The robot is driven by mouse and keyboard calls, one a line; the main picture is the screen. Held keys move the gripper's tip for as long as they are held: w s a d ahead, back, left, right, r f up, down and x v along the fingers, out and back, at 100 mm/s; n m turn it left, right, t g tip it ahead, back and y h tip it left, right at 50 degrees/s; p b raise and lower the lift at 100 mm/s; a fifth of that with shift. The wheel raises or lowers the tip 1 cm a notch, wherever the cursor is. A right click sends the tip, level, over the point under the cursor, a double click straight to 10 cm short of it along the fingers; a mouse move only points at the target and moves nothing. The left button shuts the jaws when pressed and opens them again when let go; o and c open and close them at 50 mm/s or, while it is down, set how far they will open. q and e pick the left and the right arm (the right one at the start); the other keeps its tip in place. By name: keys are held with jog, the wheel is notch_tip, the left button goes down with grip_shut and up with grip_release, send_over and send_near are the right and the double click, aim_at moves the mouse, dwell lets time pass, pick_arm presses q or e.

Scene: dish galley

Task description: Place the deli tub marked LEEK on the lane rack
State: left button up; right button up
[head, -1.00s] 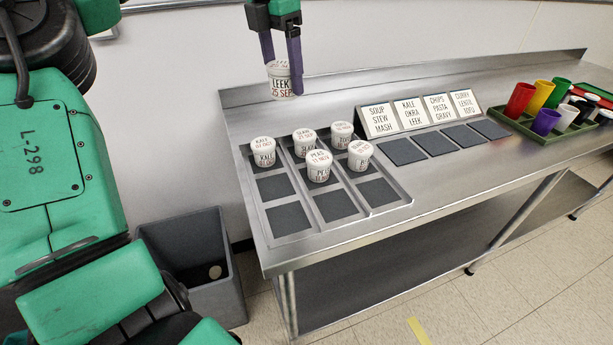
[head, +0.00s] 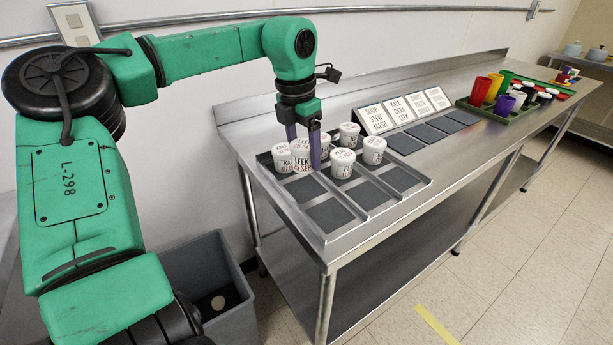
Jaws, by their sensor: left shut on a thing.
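The deli tub marked LEEK (head: 302,165), white with dark print, is between the fingers of my left gripper (head: 304,153), which is shut on it. It is upright over the left lane of the lane rack (head: 325,236), just right of and partly overlapping the KALE tub (head: 280,160). I cannot tell whether it touches the rack floor. The rack is a steel tray with three lanes and dark pads. Other white tubs stand in the middle and right lanes, among them a PEAS tub (head: 342,164). My right gripper is not in view.
Label cards (head: 375,116) stand behind dark pads (head: 406,142) on the steel counter. One card reads KALE, OKRA, LEEK. A green tray (head: 483,113) holds coloured cups farther right. A grey bin (head: 225,325) stands on the floor at left. The front rack pads are bare.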

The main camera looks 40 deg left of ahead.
aim_at(302, 146)
pick_arm(q)
jog(key=shift+d+f, duration=0.1)
jog(key=shift+f, duration=3)
jog(key=o, duration=1.4)
jog(key=shift+r, duration=0.1)
jog(key=r, duration=0.4)
jog(key=s+r, duration=0.1)
jog(key=r, duration=0.7)
jog(key=shift+s+r, duration=0.1)
jog(key=shift+s, duration=0.05)
